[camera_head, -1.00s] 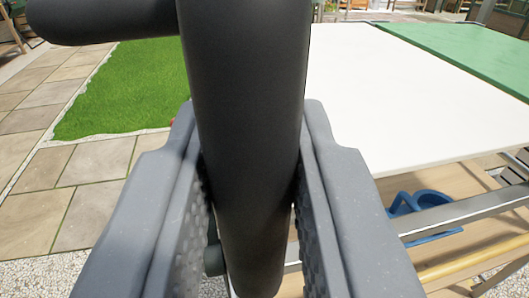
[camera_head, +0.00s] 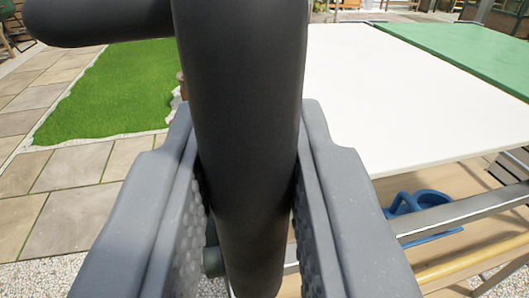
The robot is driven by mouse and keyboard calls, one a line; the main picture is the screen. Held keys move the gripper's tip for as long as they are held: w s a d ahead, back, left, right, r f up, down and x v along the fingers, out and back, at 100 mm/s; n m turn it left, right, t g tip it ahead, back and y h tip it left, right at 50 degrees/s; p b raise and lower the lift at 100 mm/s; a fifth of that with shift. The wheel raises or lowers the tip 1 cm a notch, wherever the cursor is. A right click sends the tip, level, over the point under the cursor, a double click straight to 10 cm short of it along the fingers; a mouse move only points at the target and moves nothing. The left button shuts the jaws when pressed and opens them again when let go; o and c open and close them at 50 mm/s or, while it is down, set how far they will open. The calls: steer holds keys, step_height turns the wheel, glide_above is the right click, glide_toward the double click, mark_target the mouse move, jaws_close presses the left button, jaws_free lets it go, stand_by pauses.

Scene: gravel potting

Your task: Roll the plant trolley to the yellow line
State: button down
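A thick dark grey bar (camera_head: 238,70), which looks like the trolley's handle, stands between the fingers of my gripper (camera_head: 248,200). Both textured pads press against its sides, so the gripper looks shut on it. A branch of the bar runs left at the top. The plant trolley seems to be the frame at right, with a white top (camera_head: 385,95), a metal rail (camera_head: 460,216) and a lower wooden shelf. Where the bar joins the trolley is hidden. I see no yellow line on the ground.
A blue watering can (camera_head: 425,203) is under the white top. A green surface (camera_head: 470,55) adjoins the top at the far right. At left are a lawn (camera_head: 115,90) with a pale edge, open paving slabs (camera_head: 75,205) and gravel (camera_head: 60,276).

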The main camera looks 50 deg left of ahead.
steer(key=shift+a, duration=0.65)
steer(key=c, duration=1.3)
jaws_free()
steer(key=shift+c, duration=0.2)
steer(key=shift+s+d, duration=0.15)
steer(key=shift+d, duration=0.55)
steer(key=b+v, duration=0.2)
steer(key=v, duration=1.1)
